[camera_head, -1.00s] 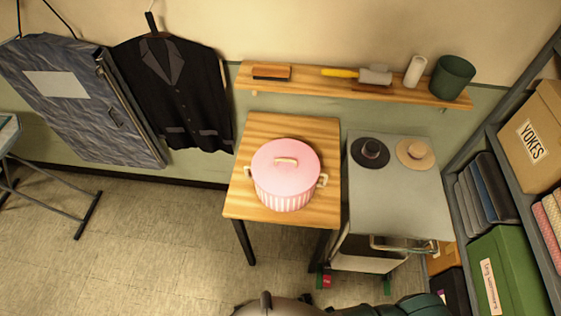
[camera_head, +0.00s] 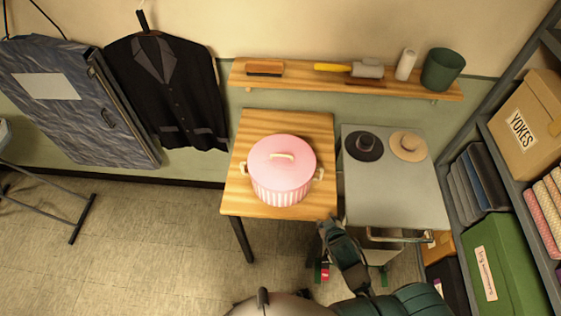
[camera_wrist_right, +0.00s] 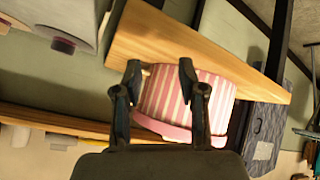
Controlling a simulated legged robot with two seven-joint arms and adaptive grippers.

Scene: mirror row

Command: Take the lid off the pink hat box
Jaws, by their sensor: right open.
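The pink hat box (camera_head: 280,185) stands upright on a small wooden table (camera_head: 255,122). It has striped sides and a light handle on each side. Its plain pink lid (camera_head: 272,163) is on top, with a pale bar handle (camera_head: 282,156) at the middle. My right gripper (camera_head: 328,227) is at the table's front right corner, to the right of and in front of the box, apart from the lid handle. In the right wrist view the open fingers (camera_wrist_right: 160,72) appear in front of the striped side (camera_wrist_right: 205,92), with nothing between them. My left gripper is out of view.
A grey-topped cart (camera_head: 395,190) with a black hat (camera_head: 363,146) and a tan hat (camera_head: 408,146) stands right of the table. A wall shelf (camera_head: 300,82) holds brushes and a green pot (camera_head: 442,69). Shelving with boxes is at far right.

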